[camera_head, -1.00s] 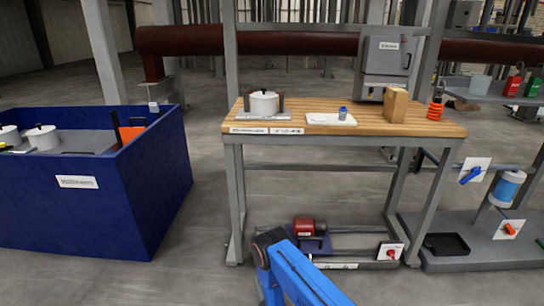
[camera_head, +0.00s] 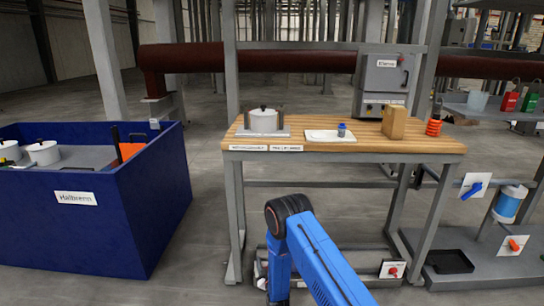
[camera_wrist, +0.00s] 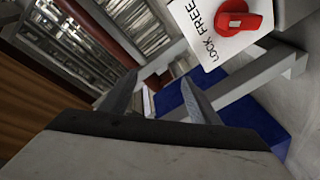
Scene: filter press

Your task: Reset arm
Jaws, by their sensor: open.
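My gripper (camera_wrist: 162,95) shows in the wrist view with its two dark fingers apart and nothing between them. In the head view my blue arm is raised at the bottom middle, in front of the wooden workbench (camera_head: 420,147); the gripper itself is out of that view. In the wrist view a red knob (camera_wrist: 237,17) on a white plate marked LOCK and FREE is at the upper right, apart from the fingers.
A blue bin (camera_head: 130,225) is at left. A blue valve handle (camera_head: 472,191) is at right. Floor between bin and bench is clear.

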